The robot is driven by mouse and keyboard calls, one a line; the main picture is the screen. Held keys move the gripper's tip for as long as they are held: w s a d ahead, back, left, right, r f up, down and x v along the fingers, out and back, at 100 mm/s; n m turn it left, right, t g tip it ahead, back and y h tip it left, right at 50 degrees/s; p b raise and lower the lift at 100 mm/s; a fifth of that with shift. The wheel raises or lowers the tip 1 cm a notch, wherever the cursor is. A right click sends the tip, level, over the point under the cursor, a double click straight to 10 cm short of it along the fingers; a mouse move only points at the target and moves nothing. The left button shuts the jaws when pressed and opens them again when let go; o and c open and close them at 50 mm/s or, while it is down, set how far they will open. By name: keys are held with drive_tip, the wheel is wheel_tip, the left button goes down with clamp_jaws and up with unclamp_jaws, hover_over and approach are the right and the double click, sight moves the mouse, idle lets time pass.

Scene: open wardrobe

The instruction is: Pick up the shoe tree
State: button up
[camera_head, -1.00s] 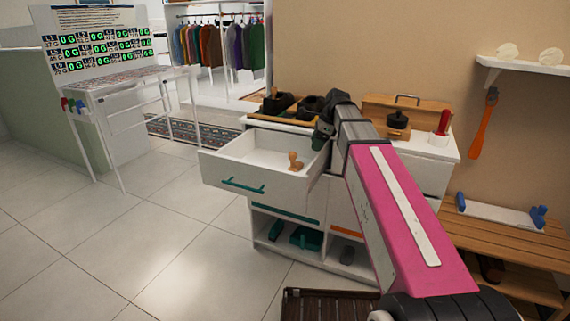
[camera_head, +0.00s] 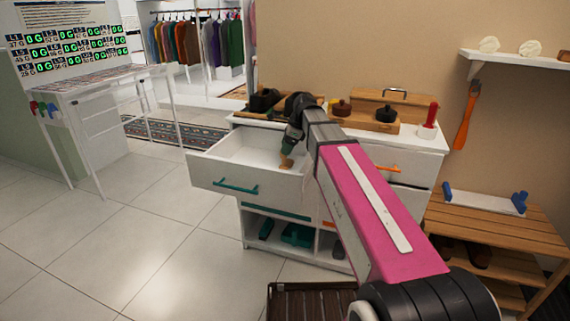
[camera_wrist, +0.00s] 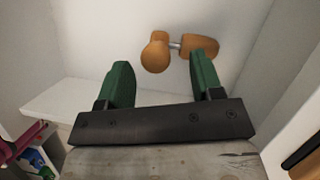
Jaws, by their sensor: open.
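The shoe tree (camera_wrist: 156,52) is orange-brown wood with a rounded knob and a larger end joined by a short metal rod. It lies in the open white drawer. In the head view the shoe tree (camera_head: 287,161) is partly hidden by my gripper (camera_head: 293,142). In the wrist view my gripper (camera_wrist: 160,80) has two green fingers spread apart with nothing between them. The shoe tree lies just beyond the fingertips, its knob in line with the gap and its larger end near the right fingertip.
The drawer front (camera_head: 222,186) with a teal handle is pulled out from the white cabinet (camera_head: 262,212). The drawer walls stand close around my gripper. A wooden bench (camera_head: 495,222) stands at right.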

sight(282, 156)
drive_tip(key=x, duration=0.5)
drive_tip(key=shift+s, duration=0.25)
drive_tip(key=c, duration=0.9)
